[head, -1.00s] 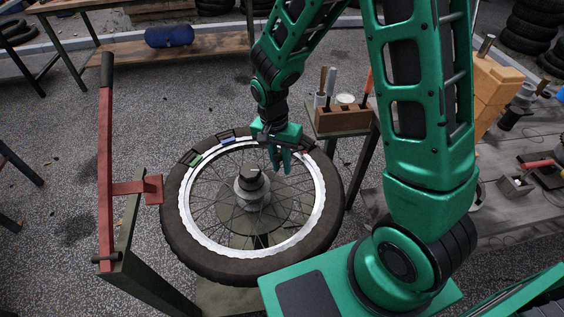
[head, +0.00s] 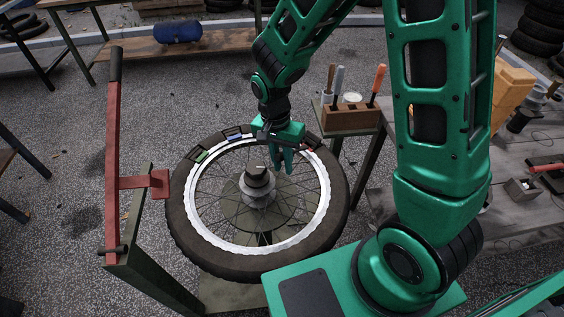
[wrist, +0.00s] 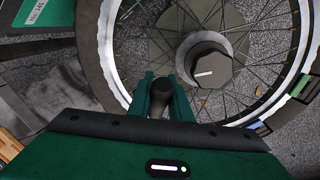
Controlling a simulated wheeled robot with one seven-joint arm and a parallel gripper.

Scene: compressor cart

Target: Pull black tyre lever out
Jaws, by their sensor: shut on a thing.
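My gripper (head: 284,165) is at the far side of the wheel, over the rim, with its fingers pointing down. The wrist view shows its two green fingers (wrist: 161,98) closed around the rounded end of the black tyre lever (wrist: 160,84). The rest of the lever is hidden by the fingers and palm. The wheel (head: 186,235) lies flat, with its dark tyre around a silver rim. A blue-marked lever (head: 234,135) and a green-marked lever (head: 201,155) sit at the tyre's edge, left of my gripper. A red-marked piece (head: 308,145) shows just right of it.
A hub post (head: 258,182) stands up in the wheel's middle. A red upright arm with a side bracket (head: 146,182) stands left of the wheel. A wooden block of tools (head: 350,117) stands behind right. A workbench (head: 440,190) is at right.

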